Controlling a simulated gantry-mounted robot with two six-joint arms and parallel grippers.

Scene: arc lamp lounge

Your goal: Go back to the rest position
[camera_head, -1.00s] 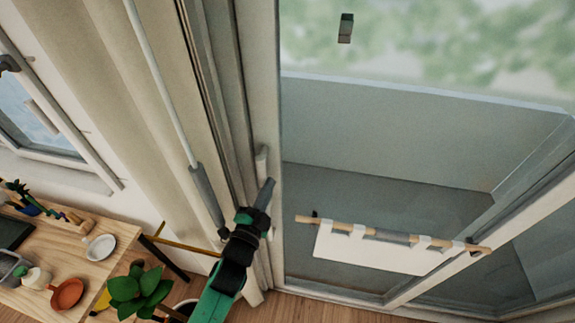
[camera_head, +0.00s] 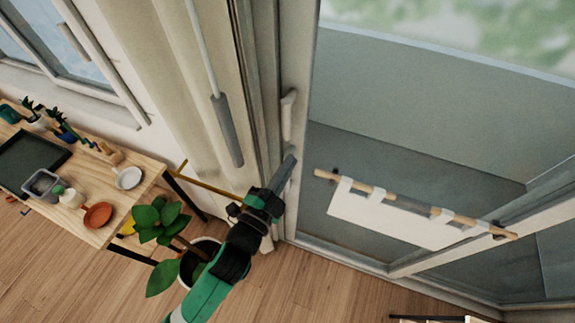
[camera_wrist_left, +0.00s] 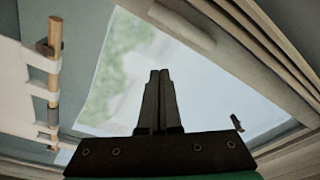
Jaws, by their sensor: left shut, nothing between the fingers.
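My left gripper (camera_head: 286,172) is in the middle of the head view, in front of the frame of a glass door. Its green and black arm comes up from below. In the left wrist view the gripper (camera_wrist_left: 159,75) has its two fingers together, with nothing between them. It appears close to the white door handle (camera_head: 288,115), which stands above the fingertips in the head view. I cannot tell whether they touch. My right gripper is in neither view.
A wooden table (camera_head: 62,205) with a dark tray (camera_head: 30,160), an orange dish (camera_head: 98,215) and a white dish (camera_head: 128,178) stands at left. A potted plant (camera_head: 160,222) is left of my arm. A wooden rod with white cloth (camera_head: 385,218) hangs on the door. Wooden floor (camera_head: 320,290) is clear below.

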